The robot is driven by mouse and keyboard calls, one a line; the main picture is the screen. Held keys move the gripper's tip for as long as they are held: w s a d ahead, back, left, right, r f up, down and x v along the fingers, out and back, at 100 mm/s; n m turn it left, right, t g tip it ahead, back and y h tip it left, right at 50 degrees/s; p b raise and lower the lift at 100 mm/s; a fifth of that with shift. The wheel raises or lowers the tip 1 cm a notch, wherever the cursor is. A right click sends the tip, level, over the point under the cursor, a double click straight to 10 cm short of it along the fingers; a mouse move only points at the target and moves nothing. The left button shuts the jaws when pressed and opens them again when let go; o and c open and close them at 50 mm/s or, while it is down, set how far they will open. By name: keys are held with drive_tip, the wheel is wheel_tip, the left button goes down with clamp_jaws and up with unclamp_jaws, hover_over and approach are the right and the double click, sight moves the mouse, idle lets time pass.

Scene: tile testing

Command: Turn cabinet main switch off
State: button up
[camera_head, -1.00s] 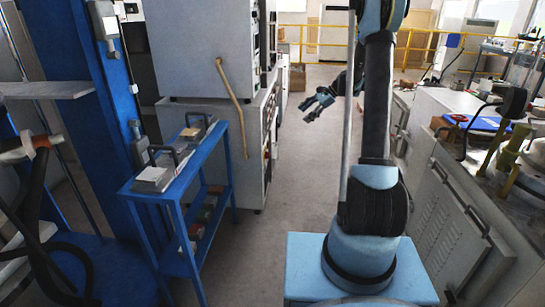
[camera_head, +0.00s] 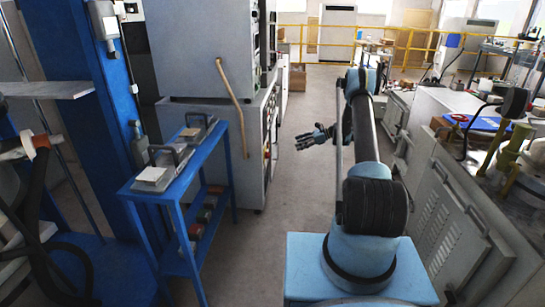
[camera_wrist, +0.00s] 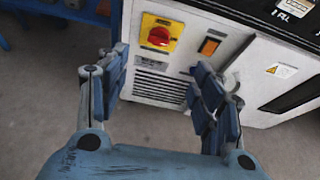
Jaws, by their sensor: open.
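The cabinet main switch (camera_wrist: 159,36) is a red rotary knob on a yellow plate on the cabinet's light front panel, in the wrist view. It lies ahead of my gripper, between the fingers and nearer the left one, and apart from them. The knob's exact setting is hard to tell. My gripper (camera_wrist: 160,85) is open and empty, with blue pads on both sides. In the head view my gripper (camera_head: 312,138) is at the right of the grey cabinet (camera_head: 205,125), near its panel side; the switch is too small to make out there.
An orange rocker switch (camera_wrist: 209,46) sits right of the main switch, above vent slots (camera_wrist: 160,87). A blue cart (camera_head: 180,200) stands left of the cabinet. A grey counter (camera_head: 445,215) stands at right. The aisle floor (camera_head: 262,235) between is clear.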

drive_tip(key=f, duration=0.2)
approach(269, 154)
drive_tip(key=x, duration=0.7)
drive_tip(key=shift+a+f, duration=0.1)
drive_tip(key=shift+f, duration=0.05)
